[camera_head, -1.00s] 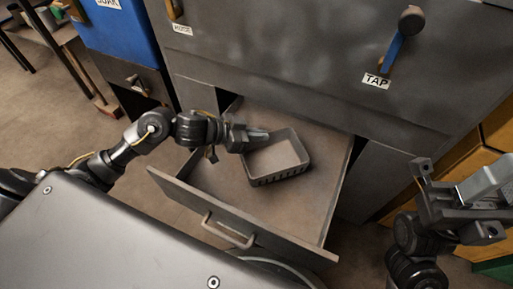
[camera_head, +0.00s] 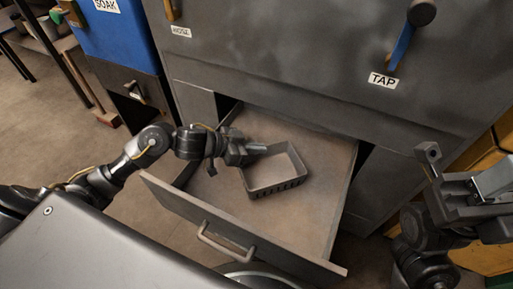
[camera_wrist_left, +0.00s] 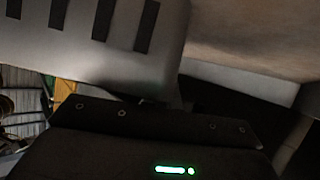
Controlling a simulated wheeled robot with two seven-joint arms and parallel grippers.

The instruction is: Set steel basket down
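The grey steel basket (camera_head: 275,188), with slotted sides, is inside the open drawer (camera_head: 318,210) in the head view. My left gripper (camera_head: 258,151) is at the basket's back left rim and looks shut on it. The fingertips are partly hidden there. In the left wrist view, the basket's slotted wall (camera_wrist_left: 110,55) is close above the gripper body. I cannot tell whether its underside touches the drawer floor. My right gripper (camera_head: 460,190) is at the right edge, looks open and empty, and is away from the basket.
The drawer front with its handle (camera_head: 226,244) faces me. Bare drawer floor lies around the basket. The grey cabinet front (camera_head: 290,60) rises behind, with a blue lever (camera_head: 401,48) above the TAP label (camera_head: 383,80). A blue unit (camera_head: 122,40) stands at the left.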

